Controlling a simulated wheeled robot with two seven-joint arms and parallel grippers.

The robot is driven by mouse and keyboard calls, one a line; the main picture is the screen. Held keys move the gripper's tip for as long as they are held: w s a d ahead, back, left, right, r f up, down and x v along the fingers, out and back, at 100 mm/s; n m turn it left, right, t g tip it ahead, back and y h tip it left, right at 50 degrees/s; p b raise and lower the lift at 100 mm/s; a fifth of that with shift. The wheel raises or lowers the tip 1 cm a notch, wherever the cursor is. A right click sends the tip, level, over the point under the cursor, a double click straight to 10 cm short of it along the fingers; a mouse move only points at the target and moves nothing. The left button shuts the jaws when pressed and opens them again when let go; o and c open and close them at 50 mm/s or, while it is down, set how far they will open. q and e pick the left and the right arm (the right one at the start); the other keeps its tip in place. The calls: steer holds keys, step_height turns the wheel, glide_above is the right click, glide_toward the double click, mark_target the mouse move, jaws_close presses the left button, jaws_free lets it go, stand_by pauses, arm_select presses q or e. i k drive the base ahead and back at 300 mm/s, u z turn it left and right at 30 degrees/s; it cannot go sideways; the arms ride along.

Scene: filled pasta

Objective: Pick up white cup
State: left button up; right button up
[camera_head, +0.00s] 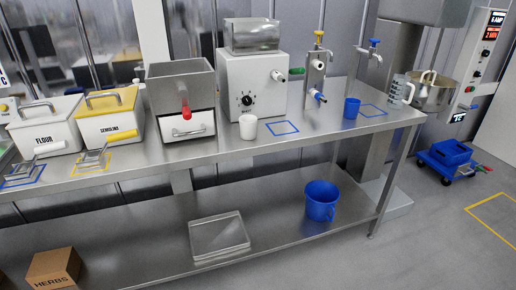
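The white cup (248,127) stands upright on the steel counter, in front of the white machine with a black dial (252,85). It is just left of a blue outlined square (282,128) marked on the counter. Neither of my grippers shows in the head view, and nothing is holding the cup.
A grey box machine with a red handle (180,85) stands left of the cup. Flour (45,128) and semolina (108,118) bins stand further left. The counter's front strip (230,150) is clear.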

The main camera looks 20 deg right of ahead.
mark_target(248, 124)
steer(key=z, duration=0.5)
steer(key=k, duration=0.25)
steer(key=u, duration=1.45)
steer(key=i, duration=1)
steer(key=z, duration=0.2)
